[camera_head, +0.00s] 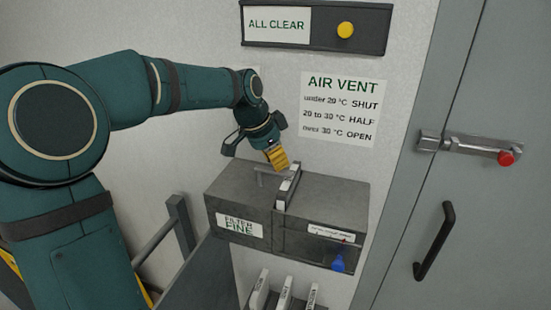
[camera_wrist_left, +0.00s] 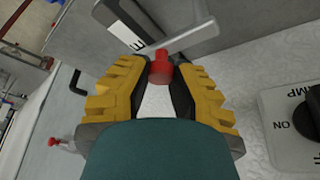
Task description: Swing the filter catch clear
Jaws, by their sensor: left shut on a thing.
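My left gripper (camera_head: 278,160), with yellow finger pads, is above the back of a grey filter box (camera_head: 237,190) in the head view. In the left wrist view, a red knob (camera_wrist_left: 160,66) sits between its fingertips (camera_wrist_left: 158,68), and the gripper is shut on it. The knob is beside a grey bar (camera_wrist_left: 190,38), which I take to be the filter catch; how they join is not clear. The gripper hides the knob in the head view. A pale-labelled plate (camera_head: 289,184) stands upright in the box top. My right gripper is not in view.
The box bears a "FILTER FINE" label (camera_head: 239,224) and holds a blue item (camera_head: 338,263) low at the right. Several labelled plates (camera_head: 284,293) stand below. A grey door with a red-knobbed latch (camera_head: 470,146) and black handle (camera_head: 435,241) is at right.

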